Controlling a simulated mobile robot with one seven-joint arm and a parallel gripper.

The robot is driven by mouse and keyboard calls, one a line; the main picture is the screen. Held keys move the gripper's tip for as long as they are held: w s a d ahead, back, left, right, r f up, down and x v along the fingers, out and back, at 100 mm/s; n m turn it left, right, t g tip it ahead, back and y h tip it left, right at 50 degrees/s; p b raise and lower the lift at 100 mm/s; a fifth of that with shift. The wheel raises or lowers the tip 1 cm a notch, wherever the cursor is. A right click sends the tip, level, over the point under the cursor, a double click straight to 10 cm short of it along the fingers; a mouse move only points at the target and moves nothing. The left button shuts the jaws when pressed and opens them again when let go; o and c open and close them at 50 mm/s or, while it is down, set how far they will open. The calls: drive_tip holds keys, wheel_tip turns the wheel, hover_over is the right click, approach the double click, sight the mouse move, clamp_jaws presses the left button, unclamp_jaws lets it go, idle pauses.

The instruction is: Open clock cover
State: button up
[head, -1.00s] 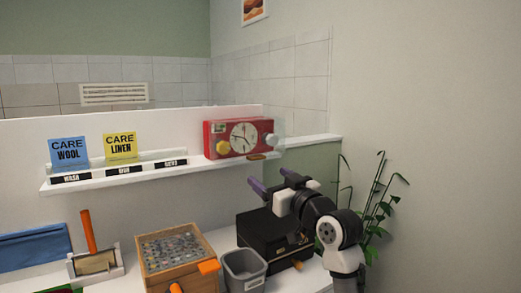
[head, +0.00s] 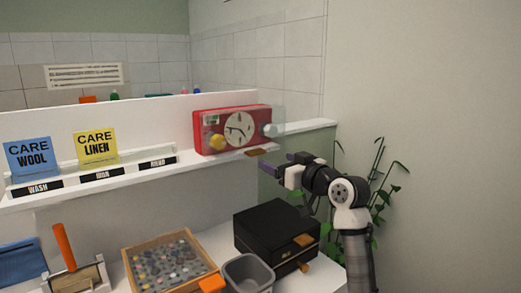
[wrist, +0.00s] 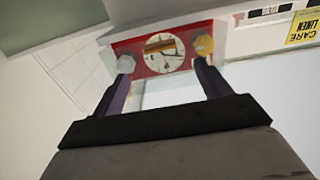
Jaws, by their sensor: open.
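The red clock (head: 207,138) stands on the white shelf in the head view, with a round pale dial (head: 239,129), a yellow knob (head: 216,142) on the left and a pale knob (head: 270,130) on the right. A faint see-through panel shows at its right end; I cannot tell how it is set. A brown tab (head: 258,152) sits low in front of the clock. My gripper (head: 285,165) is open and empty, just below and right of the clock. In the wrist view the clock (wrist: 112,48) appears upside down beyond my spread purple fingers (wrist: 160,68).
The white shelf (head: 310,131) holds blue (head: 27,157) and yellow (head: 95,146) care cards at left. Below are a black box (head: 265,225), a grey bin (head: 248,274) and a wooden tray (head: 133,258). A plant (head: 383,205) stands behind my arm at right.

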sight(259, 152)
drive_tip(key=p+x, duration=0.2)
drive_tip(key=x, duration=0.6)
drive_tip(key=shift+w+a, duration=0.2)
drive_tip(key=shift+w, duration=0.05)
drive_tip(key=c, duration=1.4)
